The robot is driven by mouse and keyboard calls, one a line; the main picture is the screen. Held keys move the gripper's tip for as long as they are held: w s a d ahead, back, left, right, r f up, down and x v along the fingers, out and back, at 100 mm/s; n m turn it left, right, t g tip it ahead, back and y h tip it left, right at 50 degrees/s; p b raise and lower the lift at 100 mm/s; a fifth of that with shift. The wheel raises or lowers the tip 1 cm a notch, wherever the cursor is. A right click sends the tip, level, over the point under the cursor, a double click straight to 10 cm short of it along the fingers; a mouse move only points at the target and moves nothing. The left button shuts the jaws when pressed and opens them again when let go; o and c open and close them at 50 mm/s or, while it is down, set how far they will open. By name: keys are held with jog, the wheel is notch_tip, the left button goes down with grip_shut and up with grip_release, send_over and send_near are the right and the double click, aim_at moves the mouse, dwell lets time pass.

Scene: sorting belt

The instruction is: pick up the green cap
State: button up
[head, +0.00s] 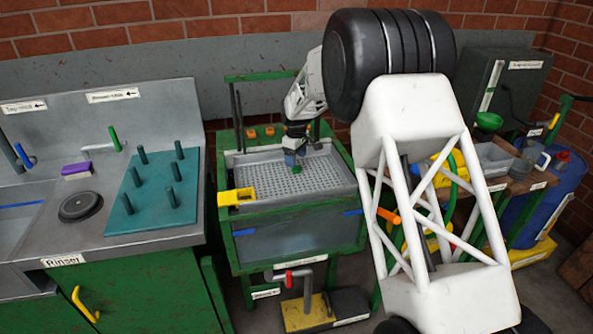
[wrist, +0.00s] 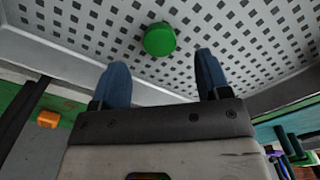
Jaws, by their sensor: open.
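The green cap (wrist: 160,40) is a small round disc lying on the perforated grey tray (wrist: 60,30). In the head view the cap (head: 297,169) is a small green spot on the tray (head: 262,182), right by the fingertips. My gripper (wrist: 158,75) has two blue fingers, spread apart with nothing between them. In the wrist view the cap lies just beyond the fingertips, between their lines and slightly nearer the middle. In the head view my gripper (head: 292,160) points down over the tray; I cannot tell its exact height above it.
The tray sits in a green-framed stand with a yellow bracket (head: 236,197) at its front left. Orange blocks (head: 260,132) lie behind it. On the left stands a rinser counter with a teal peg board (head: 155,190). On the right is a bench with a blue barrel (head: 550,195).

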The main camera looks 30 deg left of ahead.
aim_at(297, 167)
jog(key=shift+d+f, duration=0.15)
jog(key=shift+f, duration=1.85)
jog(key=shift+c, duration=0.5)
jog(key=c, duration=0.9)
jog(key=shift+c, duration=0.3)
